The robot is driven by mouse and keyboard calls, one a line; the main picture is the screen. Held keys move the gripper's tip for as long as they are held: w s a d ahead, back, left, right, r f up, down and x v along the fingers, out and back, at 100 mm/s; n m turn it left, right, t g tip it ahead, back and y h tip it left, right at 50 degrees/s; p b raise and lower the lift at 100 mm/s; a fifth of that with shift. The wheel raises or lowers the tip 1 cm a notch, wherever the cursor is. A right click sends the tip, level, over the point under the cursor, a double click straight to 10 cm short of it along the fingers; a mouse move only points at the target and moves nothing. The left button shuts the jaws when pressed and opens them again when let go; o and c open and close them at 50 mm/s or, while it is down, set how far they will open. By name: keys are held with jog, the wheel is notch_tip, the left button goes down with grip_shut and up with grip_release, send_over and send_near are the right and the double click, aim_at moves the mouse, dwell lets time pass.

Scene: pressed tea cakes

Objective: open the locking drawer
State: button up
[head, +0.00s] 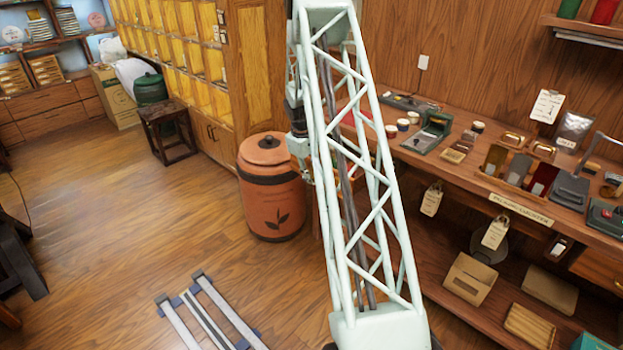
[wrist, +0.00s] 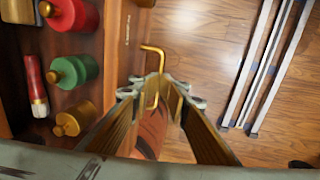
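In the wrist view my gripper (wrist: 157,84) points at a gold bar-shaped pull (wrist: 161,62). Its two fingers stand apart, one on each side of the pull. I cannot tell whether either finger touches it. No gap showing an open drawer is clear; the lower part of the front is hidden by the left finger. In the head view my lattice arm link hides most of the gripper and this drawer area.
Red (wrist: 75,15), green (wrist: 72,70) and gold (wrist: 73,118) bottle-like things and a brush (wrist: 35,85) lie left of the front. An orange lidded canister (head: 270,190) stands near the workbench (head: 490,190).

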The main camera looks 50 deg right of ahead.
dwell(0.4)
notch_tip(320, 180, up, 12)
jog(key=a, duration=0.2)
dwell(0.7)
jog(key=shift+w+a, duration=0.1)
jog(key=shift+a, duration=0.05)
dwell(0.5)
